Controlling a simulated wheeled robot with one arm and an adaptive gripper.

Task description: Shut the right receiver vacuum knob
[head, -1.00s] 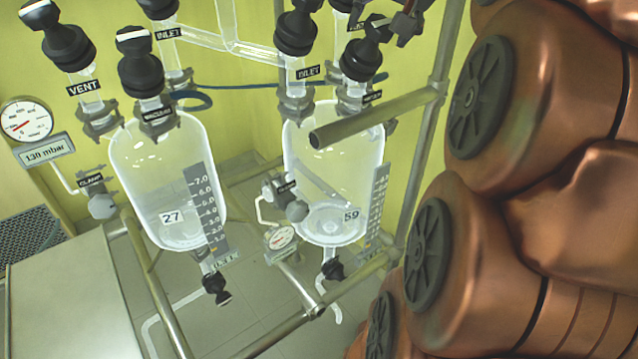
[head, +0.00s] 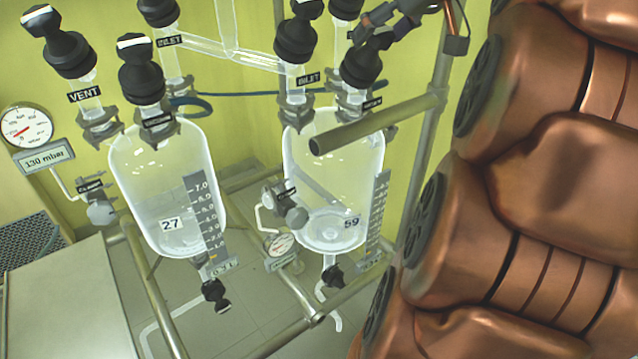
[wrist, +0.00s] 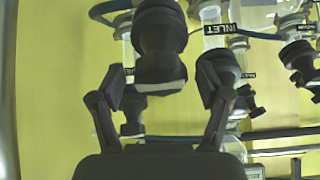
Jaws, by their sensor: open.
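The right receiver (head: 330,180) is a clear glass vessel marked 59. Its black vacuum knob (head: 358,64) stands on top, right of the inlet knob (head: 296,42); the label below it is partly blurred. My gripper (head: 378,18) is at the top of this knob, coming from the upper right. In the wrist view my gripper (wrist: 162,82) is open, with one finger on each side of a black knob (wrist: 160,42) that appears to be this one. The knob has a pale strip on its end. I cannot tell whether the fingers touch it.
The left receiver (head: 165,185), marked 27, has its own black knobs, including a vent knob (head: 56,42). A metal rail (head: 375,120) crosses in front of the right receiver, joined to an upright post (head: 432,110). A gauge (head: 27,128) with a 130 mbar plate is at left.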

